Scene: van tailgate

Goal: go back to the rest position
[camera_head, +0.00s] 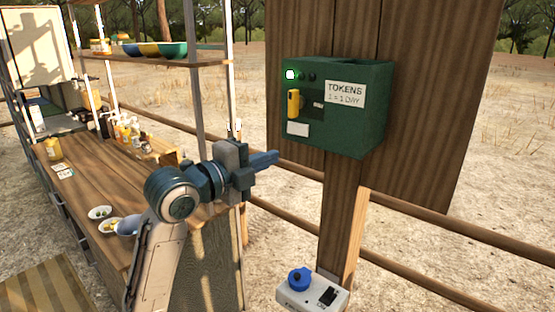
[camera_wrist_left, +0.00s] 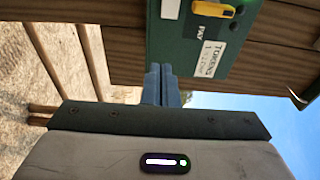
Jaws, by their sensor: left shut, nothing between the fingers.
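My left gripper (camera_head: 265,159) is raised in the head view, at the right end of the wooden counter and to the left of the green token box. Its fingers are closed together, with nothing between them. The left wrist view shows the shut fingers (camera_wrist_left: 161,85) pointing toward the token box (camera_wrist_left: 200,60), apparently without holding any part of it. In the head view the green token box (camera_head: 370,130) is fixed to a wooden board, with a yellow lever, a lit green lamp and a "TOKENS" label. My right gripper does not show.
The wooden counter (camera_head: 95,175) carries small bowls (camera_head: 125,226), bottles (camera_head: 127,130) and a yellow carton (camera_head: 54,148). A shelf (camera_head: 150,61) with bowls hangs above. A white box with a blue knob (camera_head: 299,280) sits below the token box. Fence rails (camera_head: 440,283) run behind.

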